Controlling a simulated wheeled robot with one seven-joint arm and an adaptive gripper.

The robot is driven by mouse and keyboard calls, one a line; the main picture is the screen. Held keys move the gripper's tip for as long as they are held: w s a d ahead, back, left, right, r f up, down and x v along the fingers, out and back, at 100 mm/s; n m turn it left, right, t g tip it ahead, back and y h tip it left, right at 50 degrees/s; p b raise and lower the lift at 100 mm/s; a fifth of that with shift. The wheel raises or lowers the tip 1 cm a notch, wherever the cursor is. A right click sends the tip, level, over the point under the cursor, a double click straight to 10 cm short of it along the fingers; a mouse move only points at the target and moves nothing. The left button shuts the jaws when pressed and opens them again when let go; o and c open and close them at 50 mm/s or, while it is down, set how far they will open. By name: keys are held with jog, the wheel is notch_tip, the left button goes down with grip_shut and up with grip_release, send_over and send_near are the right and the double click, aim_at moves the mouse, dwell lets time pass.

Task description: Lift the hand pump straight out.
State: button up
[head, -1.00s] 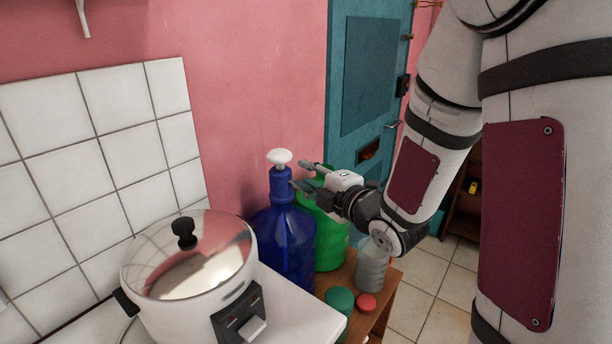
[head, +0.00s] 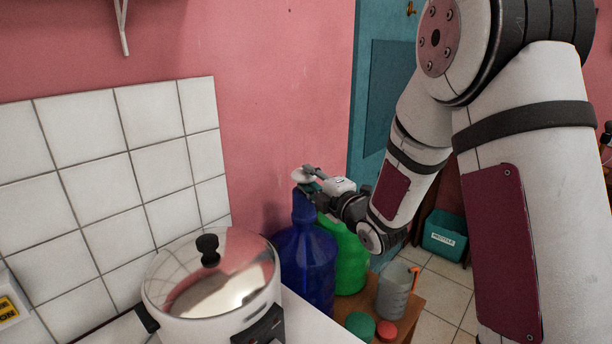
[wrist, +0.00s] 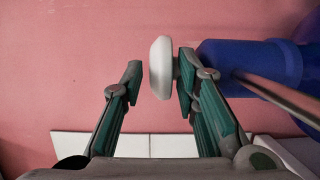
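The hand pump is a blue cylinder (head: 304,209) with a white knob (head: 301,175), upright on the neck of a blue jug (head: 308,262). My gripper (head: 311,180) is at the pump's top, coming from the right. In the wrist view the white knob (wrist: 160,66) lies between the fingertips of my open gripper (wrist: 160,82). The right finger is close against the knob's underside; I cannot tell if it touches. A clear gap separates the left finger from the knob. The pump's blue body (wrist: 245,66) lies beyond the right finger, with a thin metal tube (wrist: 285,97) beside it.
A green jug (head: 351,258) stands right behind the blue one. A grey pitcher (head: 394,292), a green lid (head: 360,325) and a red lid (head: 386,331) are on the wooden stand (head: 412,308). A lidded cooker (head: 212,290) is at front left. The pink wall is close behind.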

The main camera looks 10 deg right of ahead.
jog(key=shift+x, duration=1.3)
grip_shut()
